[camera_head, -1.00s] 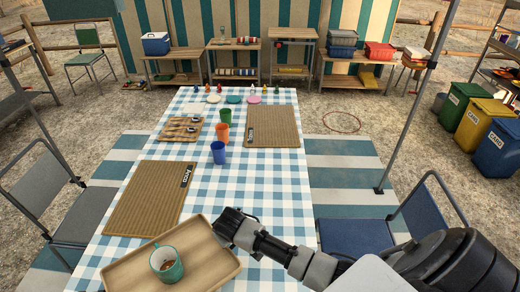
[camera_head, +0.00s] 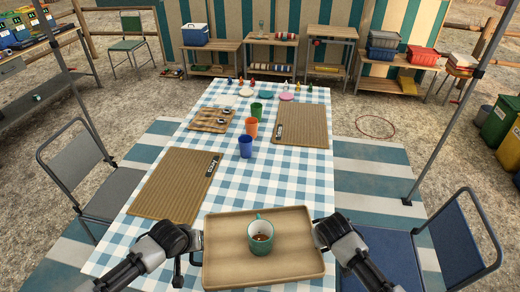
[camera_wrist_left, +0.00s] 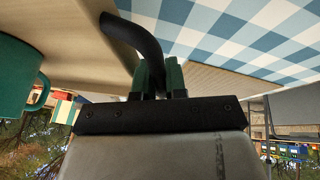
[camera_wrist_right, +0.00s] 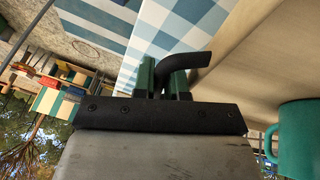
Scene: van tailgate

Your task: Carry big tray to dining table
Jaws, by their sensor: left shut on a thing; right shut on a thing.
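The big tray (camera_head: 225,258) is a light wooden tray, level, at the near end of the table in the head view. A teal mug (camera_head: 262,230) with brown contents stands on it, right of the tray's middle in height and upright. My left gripper (camera_head: 195,242) is shut on the tray's left handle, a dark curved bar (camera_wrist_left: 140,38). My right gripper (camera_head: 320,232) is shut on the right handle (camera_wrist_right: 185,62). The dining table (camera_head: 285,185) has a blue-and-white checked cloth. I cannot tell whether the tray touches the cloth.
Two woven mats (camera_head: 175,188) (camera_head: 300,125) lie on the table. Blue (camera_head: 246,147), orange (camera_head: 251,128) and green cups stand mid-table. A grey chair (camera_head: 95,165) is left and a blue chair (camera_head: 455,240) right. Bare cloth lies just beyond the tray.

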